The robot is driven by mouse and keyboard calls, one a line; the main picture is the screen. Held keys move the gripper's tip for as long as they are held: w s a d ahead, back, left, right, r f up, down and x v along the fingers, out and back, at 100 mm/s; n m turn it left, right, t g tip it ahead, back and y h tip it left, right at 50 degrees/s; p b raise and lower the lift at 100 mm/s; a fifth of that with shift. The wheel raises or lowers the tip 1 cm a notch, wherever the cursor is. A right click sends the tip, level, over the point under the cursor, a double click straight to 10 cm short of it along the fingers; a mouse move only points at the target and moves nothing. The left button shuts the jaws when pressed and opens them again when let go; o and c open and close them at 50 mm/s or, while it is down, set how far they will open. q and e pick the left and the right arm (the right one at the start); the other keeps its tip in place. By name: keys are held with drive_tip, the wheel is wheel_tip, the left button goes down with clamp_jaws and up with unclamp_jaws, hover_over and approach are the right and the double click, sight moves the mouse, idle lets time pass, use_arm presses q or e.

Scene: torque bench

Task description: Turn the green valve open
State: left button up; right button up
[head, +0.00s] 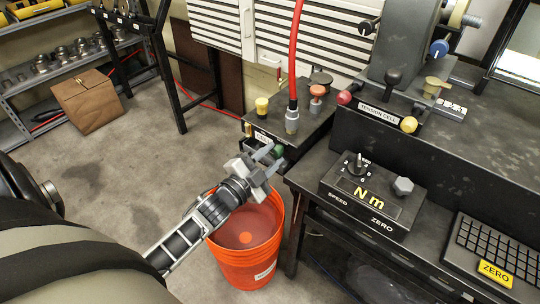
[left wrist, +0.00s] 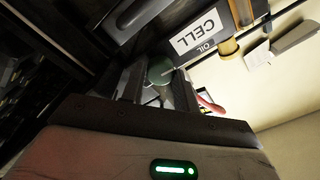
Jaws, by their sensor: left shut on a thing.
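The green valve (head: 280,149) sits at the front of the black bench block, under the red hose. My left gripper (head: 272,158) reaches it from the lower left, above the orange bucket. In the left wrist view the round green valve (left wrist: 161,70) lies between the two fingers of my left gripper (left wrist: 158,82). The fingers are shut on it and hide part of it. How far the valve is turned cannot be told. My right gripper does not show.
An orange bucket (head: 229,262) stands on the floor below my left gripper. A red hose (head: 294,60) rises from a fitting behind the valve. A Nm box (head: 335,208) and a keyboard (head: 492,247) are on the bench at right. Open floor lies at left.

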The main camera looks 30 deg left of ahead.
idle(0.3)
use_arm(q)
drive_tip(key=o, duration=1)
drive_tip(key=s, duration=0.5)
drive_tip(key=s+a, duration=0.1)
drive_tip(key=s, duration=1)
drive_tip(key=shift+a+f+b, duration=0.2)
drive_tip(key=shift+f+b, duration=0.15)
drive_tip(key=shift+f, duration=0.05)
drive_tip(key=d+f+n+g, duration=0.2)
drive_tip(key=d+n, duration=0.1)
drive_tip(key=d, duration=0.2)
drive_tip(key=s+d+f+n+g+h, duration=0.1)
drive_tip(key=d+f+n+g, duration=0.1)
drive_tip(key=d, duration=0.4)
drive_tip(key=d+f+n+g, duration=0.2)
drive_tip(key=d+n+g, duration=0.1)
drive_tip(key=d, duration=0.3)
drive_tip(key=shift+s+d+n+g+h, duration=0.15)
drive_tip(key=shift+n+g+h, duration=0.15)
drive_tip(key=shift+g+h, duration=0.15)
